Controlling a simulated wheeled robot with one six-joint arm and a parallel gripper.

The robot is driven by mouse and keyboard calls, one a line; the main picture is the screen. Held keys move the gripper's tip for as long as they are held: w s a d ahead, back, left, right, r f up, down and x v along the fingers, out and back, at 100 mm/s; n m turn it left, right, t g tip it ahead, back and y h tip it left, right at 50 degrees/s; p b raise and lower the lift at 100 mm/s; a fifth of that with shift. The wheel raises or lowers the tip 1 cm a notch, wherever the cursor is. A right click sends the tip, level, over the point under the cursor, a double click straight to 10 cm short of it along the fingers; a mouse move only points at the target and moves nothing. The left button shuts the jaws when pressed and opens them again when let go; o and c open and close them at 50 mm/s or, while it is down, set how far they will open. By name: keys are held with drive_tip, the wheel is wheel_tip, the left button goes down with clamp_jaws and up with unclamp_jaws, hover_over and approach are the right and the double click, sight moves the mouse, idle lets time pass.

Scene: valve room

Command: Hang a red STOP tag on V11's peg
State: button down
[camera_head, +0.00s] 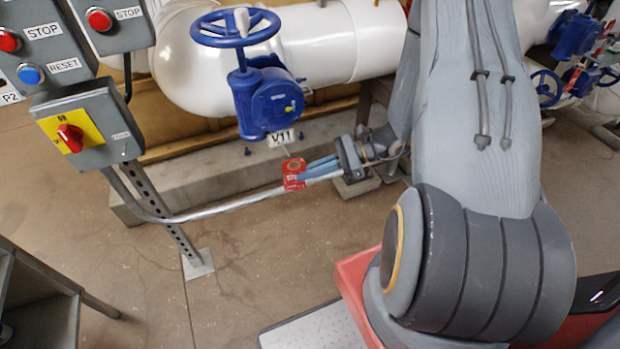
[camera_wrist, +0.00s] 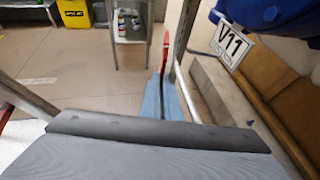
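The blue valve V11 (camera_head: 262,95) with its handwheel (camera_head: 236,27) is on the white pipe. Its white V11 label (camera_head: 281,138) hangs below the body and also shows in the wrist view (camera_wrist: 231,44). I cannot make out the peg for certain. My gripper (camera_head: 306,171) is shut on a red tag (camera_head: 293,174), below and slightly right of the label, apart from the valve. In the wrist view the tag (camera_wrist: 165,52) is nearly edge-on between the fingertips (camera_wrist: 164,84). The fingers hide part of it, and its lettering is too small to read.
A control post with STOP buttons (camera_head: 99,19) and a yellow-and-red switch (camera_head: 70,138) stands left. A metal rail (camera_head: 225,208) runs low from it towards my gripper. A concrete plinth (camera_head: 210,178) lies behind. Other blue valves (camera_head: 575,33) are at right. Open floor lies in front.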

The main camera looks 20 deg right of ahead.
drive_tip(key=shift+w, duration=0.5)
drive_tip(key=shift+w+r, duration=0.1)
drive_tip(key=shift+w, duration=0.3)
drive_tip(key=shift+w+b, duration=0.75)
drive_tip(key=shift+w, duration=1)
idle(0.9)
drive_tip(key=shift+w+f+b, duration=0.5)
drive_tip(key=shift+f, duration=0.15)
idle(0.9)
idle(0.3)
drive_tip(key=c, duration=1.9)
unclamp_jaws()
drive_tip(key=shift+d+r, duration=0.1)
